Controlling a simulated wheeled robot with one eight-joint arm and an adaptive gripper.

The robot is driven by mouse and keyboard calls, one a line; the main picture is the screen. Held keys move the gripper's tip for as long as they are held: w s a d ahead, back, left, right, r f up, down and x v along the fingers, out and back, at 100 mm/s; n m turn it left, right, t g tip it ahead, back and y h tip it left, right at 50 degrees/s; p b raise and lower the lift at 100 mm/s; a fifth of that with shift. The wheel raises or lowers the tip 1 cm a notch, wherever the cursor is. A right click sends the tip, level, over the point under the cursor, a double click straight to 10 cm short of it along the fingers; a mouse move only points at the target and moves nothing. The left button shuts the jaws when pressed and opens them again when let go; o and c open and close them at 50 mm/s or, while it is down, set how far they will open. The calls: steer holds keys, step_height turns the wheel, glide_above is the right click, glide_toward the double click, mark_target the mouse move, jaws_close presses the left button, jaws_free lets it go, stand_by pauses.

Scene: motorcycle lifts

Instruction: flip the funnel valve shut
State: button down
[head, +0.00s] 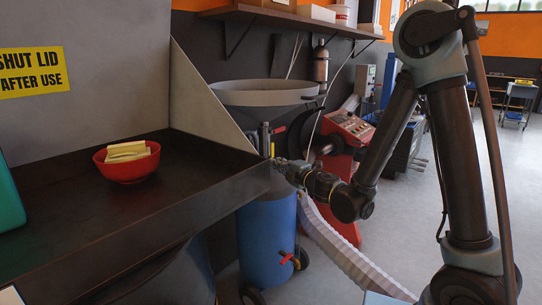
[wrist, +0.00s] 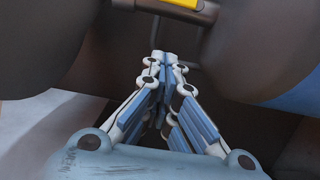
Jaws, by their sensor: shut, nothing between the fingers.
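The wide grey funnel (head: 262,92) stands above a blue drum (head: 266,240), behind the bench's right end. A red lever (head: 287,257) sits low on the drum's front; I cannot tell whether it belongs to the funnel valve. My gripper (head: 279,164) reaches left below the funnel, close to the bench's end panel. In the wrist view my gripper (wrist: 161,58) is shut and empty, its fingertips together between large dark rounded surfaces. A thin grey rod shows just behind the tips; touching or apart, I cannot tell. The funnel valve is not clearly visible.
A dark bench (head: 105,215) with a raised side panel fills the left. A red bowl (head: 128,166) with pale yellow blocks stands on it. A red machine (head: 345,130) stands behind my arm. A white ribbed hose (head: 350,258) runs below it. Open floor lies at right.

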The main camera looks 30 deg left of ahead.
mark_target(270, 152)
steer(key=x, duration=0.3)
steer(key=w+x, duration=0.1)
steer(key=x, duration=0.3)
steer(key=d+x, duration=0.1)
steer(key=x, duration=0.2)
steer(key=shift+w+a, duration=0.25)
steer(key=shift+w, duration=0.25)
steer(key=shift+w+d, duration=0.25)
steer(key=shift+w, duration=0.7)
steer(key=shift+w+d+r, duration=0.1)
steer(key=shift+w+d, duration=0.05)
steer(key=shift+w, duration=0.05)
